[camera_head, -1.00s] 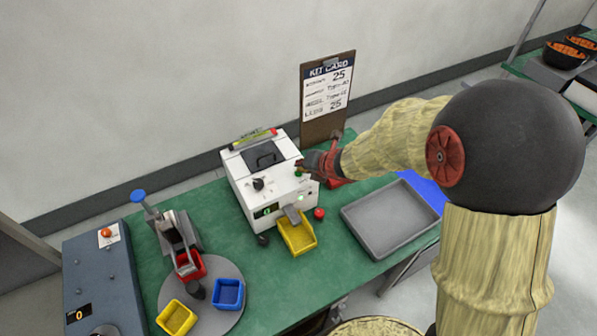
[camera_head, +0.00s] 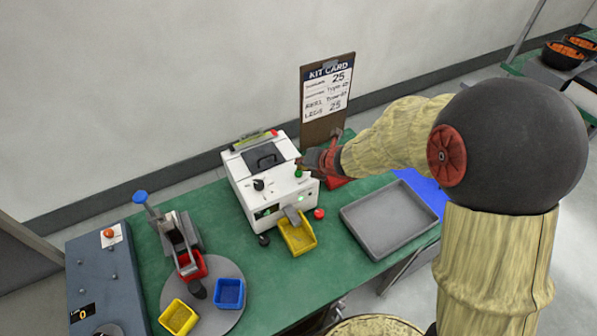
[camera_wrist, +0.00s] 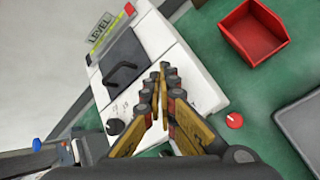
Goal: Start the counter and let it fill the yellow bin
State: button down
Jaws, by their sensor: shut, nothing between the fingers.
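The counter (camera_head: 252,180) is a white box on the green table, with a dark handle on its lid, a dark knob, a green button (camera_head: 298,173) and a lit green light on its front. It also shows in the wrist view (camera_wrist: 175,55). The yellow bin (camera_head: 297,236) sits under its metal chute; whether parts lie in it is too small to tell. My gripper (camera_head: 303,164) is at the counter's right top edge, by the green button. In the wrist view its fingers (camera_wrist: 160,72) are shut and empty over the counter; they hide the button there.
A grey tray (camera_head: 389,219) lies right of the counter. A red bin (camera_wrist: 252,32) stands behind my gripper, and a red knob (camera_head: 319,213) is beside the yellow bin. A round plate (camera_head: 215,312) with small bins and a lever device (camera_head: 178,238) are at left. A clipboard (camera_head: 327,100) stands behind.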

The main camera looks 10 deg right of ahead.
aim_at(301, 172)
jog(key=shift+r, duration=0.1)
notch_tip(301, 172, up, 5)
jog(key=p, duration=0.4)
jog(key=shift+p, duration=0.35)
dwell(0.7)
